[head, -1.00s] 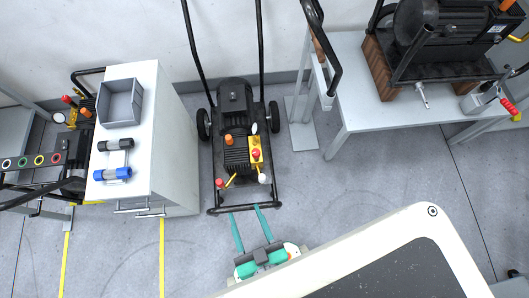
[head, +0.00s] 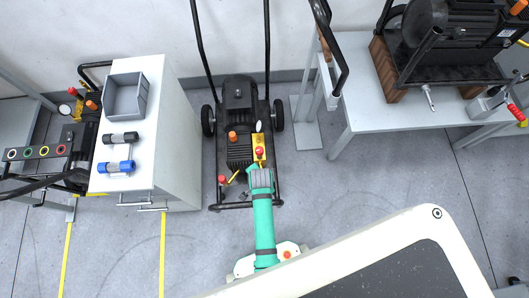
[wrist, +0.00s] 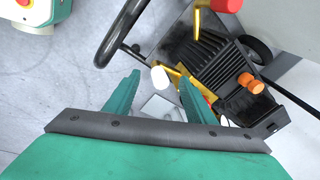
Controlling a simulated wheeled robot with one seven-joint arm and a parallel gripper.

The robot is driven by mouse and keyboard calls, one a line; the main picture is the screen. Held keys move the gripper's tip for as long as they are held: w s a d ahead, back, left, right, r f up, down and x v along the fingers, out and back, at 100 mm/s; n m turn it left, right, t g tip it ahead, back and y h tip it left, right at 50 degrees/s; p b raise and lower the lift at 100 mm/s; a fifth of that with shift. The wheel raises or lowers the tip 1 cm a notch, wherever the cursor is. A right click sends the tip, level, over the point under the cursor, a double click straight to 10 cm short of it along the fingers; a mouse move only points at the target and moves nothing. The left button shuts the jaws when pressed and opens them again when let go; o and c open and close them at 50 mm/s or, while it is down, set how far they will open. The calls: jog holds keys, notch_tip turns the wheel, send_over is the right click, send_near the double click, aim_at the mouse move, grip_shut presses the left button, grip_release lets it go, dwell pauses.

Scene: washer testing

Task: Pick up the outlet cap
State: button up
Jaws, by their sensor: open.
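A pressure washer (head: 238,128) with a black motor and yellow pump stands on the floor. A small white cap (wrist: 160,78) shows between my gripper's fingertips (wrist: 158,80) in the wrist view; it may be the outlet cap. The fingers are apart, with bare room on both sides of the cap, and I cannot tell how far below them it lies. In the head view my gripper (head: 260,180) is over the washer's lower right part and hides that cap. Red knobs show at the washer's front left (head: 222,180) and on its pump (head: 259,151).
A white cabinet (head: 172,130) at left carries a grey bin (head: 125,98), a black cylinder (head: 120,138) and a blue cylinder (head: 116,167). A table (head: 375,105) at right holds another machine. The washer's black bar (wrist: 118,35) is close left of the fingers.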

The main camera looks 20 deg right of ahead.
jog(key=w+d+m+g, duration=0.1)
jog(key=d, duration=0.1)
jog(key=w+d+r+m+g, duration=0.1)
jog(key=w+m, duration=0.1)
jog(key=shift+d+g+y, duration=0.3)
jog(key=shift+d, duration=0.05)
jog(key=shift+w+d, duration=0.1)
notch_tip(320, 180, down, 5)
jog(key=shift+f, duration=0.2)
jog(key=shift+w+a+f, duration=0.15)
jog(key=shift+f, duration=1.15)
jog(key=shift+w+a+f, duration=0.1)
jog(key=shift+a+f, duration=0.05)
jog(key=shift+f, duration=1.15)
jog(key=shift+c, duration=0.3)
jog(key=c, duration=1.1)
